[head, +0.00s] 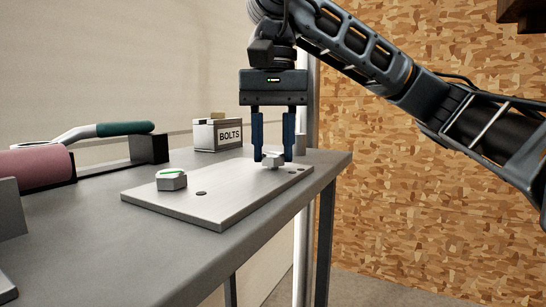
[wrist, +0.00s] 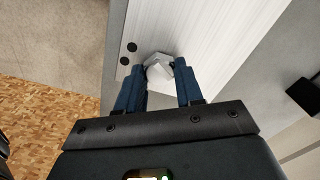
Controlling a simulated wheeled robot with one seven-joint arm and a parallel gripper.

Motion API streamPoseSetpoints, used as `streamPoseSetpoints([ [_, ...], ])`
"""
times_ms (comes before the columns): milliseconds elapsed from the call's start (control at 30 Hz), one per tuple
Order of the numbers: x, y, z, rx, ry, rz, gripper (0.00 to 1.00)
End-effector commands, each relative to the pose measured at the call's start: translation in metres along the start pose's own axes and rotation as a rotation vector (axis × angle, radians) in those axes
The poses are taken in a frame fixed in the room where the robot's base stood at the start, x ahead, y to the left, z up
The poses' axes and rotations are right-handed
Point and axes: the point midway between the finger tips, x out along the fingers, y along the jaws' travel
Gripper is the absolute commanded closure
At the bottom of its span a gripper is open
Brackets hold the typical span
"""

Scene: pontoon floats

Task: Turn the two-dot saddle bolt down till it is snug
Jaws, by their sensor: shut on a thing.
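A pale metal plate (head: 225,202) lies on the grey bench. My gripper (head: 273,157) points straight down over its far right end, shut on a light hex-headed bolt (head: 272,162). In the wrist view the bolt head (wrist: 158,68) sits between the two blue fingers of my gripper (wrist: 162,78). Two black dots (wrist: 127,54) mark the plate (wrist: 190,25) beside this bolt. The fingers partly hide the bolt, and I cannot tell whether a gap remains under its head. A second hex bolt (head: 172,180) with a green mark on top stands at the plate's near left.
A box labelled BOLTS (head: 218,134) stands behind the plate. A green-handled tool (head: 110,129) and a pink roller-shaped thing (head: 36,166) lie at the left. The bench (head: 130,240) is clear in front of the plate.

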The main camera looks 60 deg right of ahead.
Motion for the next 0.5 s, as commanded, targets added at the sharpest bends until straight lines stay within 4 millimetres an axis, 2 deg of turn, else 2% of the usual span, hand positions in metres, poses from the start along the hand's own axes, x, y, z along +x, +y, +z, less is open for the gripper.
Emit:
streamPoseSetpoints([
  [133,0.0001,0.0,0.0,0.0,0.0,0.0,0.91],
  [267,0.0008,0.0001,-0.0001,0.045,0.001,0.001,0.91],
  [500,0.0018,0.0004,-0.0005,0.357,0.002,0.0,0.91],
])
